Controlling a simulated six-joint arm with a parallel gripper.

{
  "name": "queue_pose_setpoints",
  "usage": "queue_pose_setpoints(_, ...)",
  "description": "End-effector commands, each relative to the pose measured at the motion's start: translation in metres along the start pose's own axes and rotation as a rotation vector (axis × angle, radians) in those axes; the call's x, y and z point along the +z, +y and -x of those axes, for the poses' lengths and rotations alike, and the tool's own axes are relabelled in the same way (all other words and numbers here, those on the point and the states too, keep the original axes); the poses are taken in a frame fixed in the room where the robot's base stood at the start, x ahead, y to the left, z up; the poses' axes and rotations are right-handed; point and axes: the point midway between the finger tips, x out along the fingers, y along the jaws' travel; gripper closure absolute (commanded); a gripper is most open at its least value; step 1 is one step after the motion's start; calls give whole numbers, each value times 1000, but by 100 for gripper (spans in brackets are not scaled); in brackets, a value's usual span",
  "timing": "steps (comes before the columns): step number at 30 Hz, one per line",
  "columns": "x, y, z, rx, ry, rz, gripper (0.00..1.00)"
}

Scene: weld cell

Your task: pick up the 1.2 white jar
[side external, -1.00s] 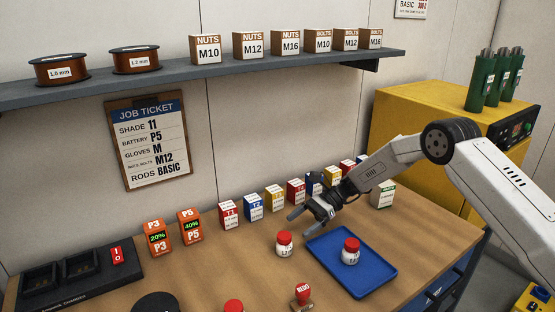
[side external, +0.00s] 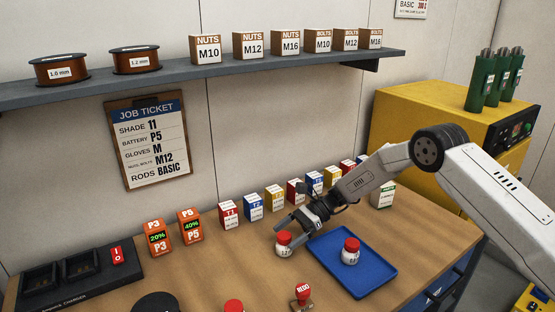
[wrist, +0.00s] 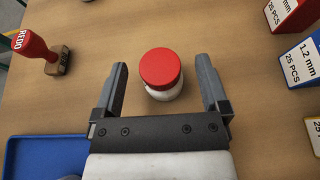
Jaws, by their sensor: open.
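A white jar with a red lid (side external: 284,244) stands upright on the wooden table, just left of the blue tray. In the wrist view the same jar (wrist: 162,76) is between the finger ends, with gaps on both sides; its label is hidden. My gripper (side external: 284,232) is open and low at this jar, and its fingers (wrist: 165,82) show in the wrist view. A second red-lidded white jar (side external: 350,252) stands on the blue tray (side external: 378,280). The size marks on both jars are too small to read.
A red REDO stamp (side external: 302,295) stands in front of the tray. A row of small boxes (side external: 254,207) and orange batteries (side external: 190,227) stands behind. Another red-topped item (side external: 233,306) is at the front edge of the picture.

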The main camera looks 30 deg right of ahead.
Motion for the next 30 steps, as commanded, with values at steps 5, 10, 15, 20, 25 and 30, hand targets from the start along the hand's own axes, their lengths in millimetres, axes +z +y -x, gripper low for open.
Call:
queue_pose_setpoints(5, 0, 0, -22, 2, 0, 2, 5)
queue_pose_setpoints(10, -1, 0, -33, -1, 1, 1, 5)
queue_pose_setpoints(15, -1, 0, -34, -2, 1, 1, 5)
queue_pose_setpoints(20, -1, 0, -33, -1, 1, 1, 5)
queue_pose_setpoints(25, -1, 0, -33, -1, 1, 1, 5)
queue_pose_setpoints(30, -1, 0, -33, -1, 1, 1, 56)
